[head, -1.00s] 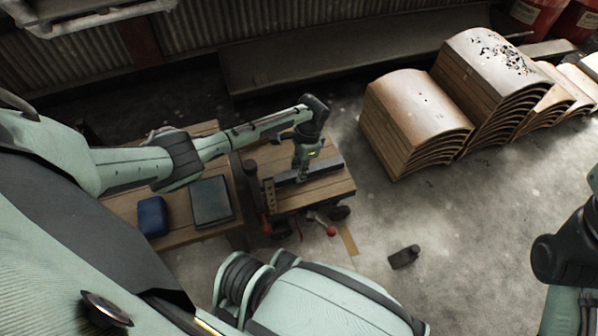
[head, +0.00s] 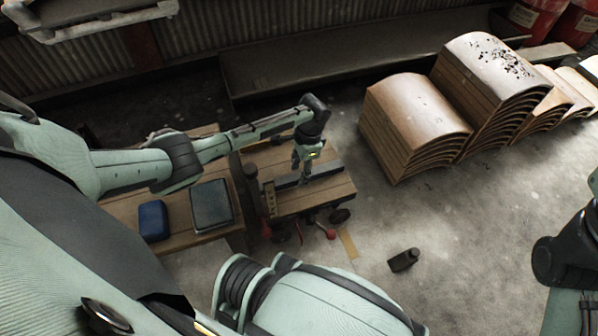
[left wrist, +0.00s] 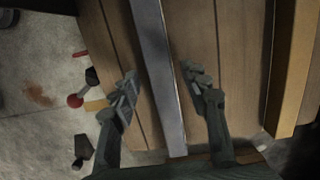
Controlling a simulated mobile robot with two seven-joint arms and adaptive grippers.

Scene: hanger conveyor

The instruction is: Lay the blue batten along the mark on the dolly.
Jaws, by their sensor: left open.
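The batten (head: 326,170), a dark blue-grey straight bar, lies across the plank top of the dolly (head: 330,193). In the left wrist view the batten (left wrist: 158,72) runs lengthwise between my fingers, on the planks. My left gripper (head: 303,178) is over the batten, pointing down. In the left wrist view my left gripper (left wrist: 158,82) is open, one finger on each side of the batten, with a gap to each. A thin dark line (left wrist: 271,45) runs along the planks right of the batten; I cannot tell if it is the mark. My right gripper is out of view.
A yellow bar (left wrist: 292,65) lies at the right in the wrist view. A wooden table left of the dolly holds a blue box (head: 153,220) and a dark flat case (head: 211,204). Stacks of curved boards (head: 415,125) stand right. A black bottle-like object (head: 404,260) lies on the floor.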

